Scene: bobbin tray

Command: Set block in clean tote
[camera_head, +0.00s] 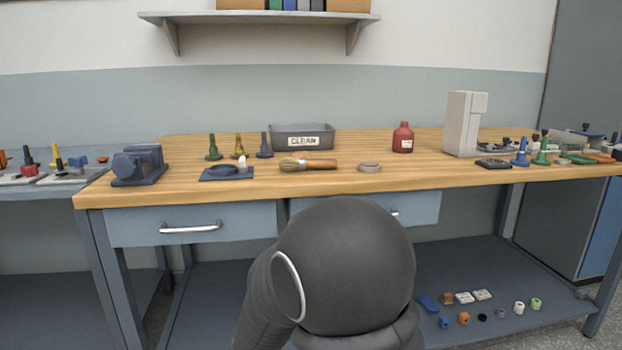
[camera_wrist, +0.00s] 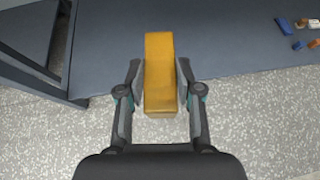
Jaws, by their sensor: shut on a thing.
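A yellow-orange block (camera_wrist: 160,75) is held upright in the picture between the two fingers of my gripper (camera_wrist: 160,88) in the wrist view. The fingers press on its left and right sides. Speckled floor and the grey lower shelf show beneath it. The clean tote (camera_head: 303,138) is a grey open bin with a "CLEAN" label, at the back of the wooden bench in the head view. My gripper and the block are not visible in the head view, where my dark arm fills the bottom middle.
On the wooden bench (camera_head: 345,185), a brush (camera_head: 308,164) and a round tan disc (camera_head: 369,167) lie in front of the tote. Several coloured spindles stand left of it. A red bottle (camera_head: 403,138) stands to its right. Small parts lie on the lower shelf (camera_head: 470,275).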

